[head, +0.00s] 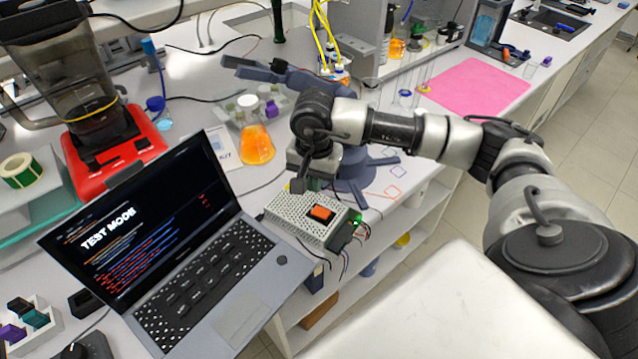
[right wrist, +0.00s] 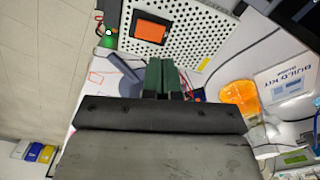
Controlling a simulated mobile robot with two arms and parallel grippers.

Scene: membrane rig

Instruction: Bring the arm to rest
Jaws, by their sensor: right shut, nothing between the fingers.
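My right arm (head: 395,130) reaches in from the right over the bench, bent at the elbow. My right gripper (head: 298,186) points down just above the back edge of a white perforated box (head: 285,207) with an orange switch (head: 321,212). In the right wrist view the shut fingers of the right gripper (right wrist: 162,76) show in green, with nothing between them. The perforated box (right wrist: 205,32) and its orange switch (right wrist: 151,28) lie beyond the fingertips. Whether the fingers touch the box is unclear. My left gripper is out of view.
A laptop (head: 240,318) showing "TEST MODE" stands left of the box. A flask of orange liquid (head: 257,146) stands behind it. A blue-grey jointed structure (head: 352,186) is close beside my right wrist. A red blender (head: 110,150) is at the left; a pink mat (head: 478,85) lies far right.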

